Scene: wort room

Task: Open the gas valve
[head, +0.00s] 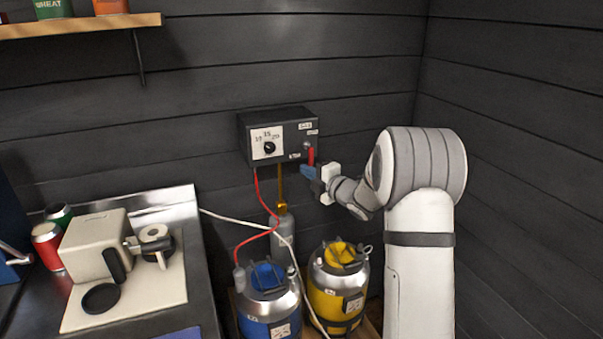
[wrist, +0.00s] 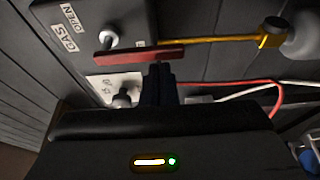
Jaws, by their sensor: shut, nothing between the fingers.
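The gas valve is a red lever (head: 311,156) on the right part of a dark control box (head: 283,120) on the wall. The lever hangs down from its pivot in the head view. In the wrist view the red lever (wrist: 135,55) lies across the picture, near the labels GAS and OPEN. My gripper (head: 307,172) is beside the lower end of the lever. In the wrist view my gripper's fingertips (wrist: 159,70) are together and empty, right at the lever's edge. I cannot tell if they touch it.
The box also has a dial (head: 269,147). A red hose (head: 262,205) and a yellow pipe (head: 281,185) run down from it. A blue keg (head: 268,300) and a yellow keg (head: 338,287) stand below. A counter (head: 150,322) is at left. Dark plank walls close the corner.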

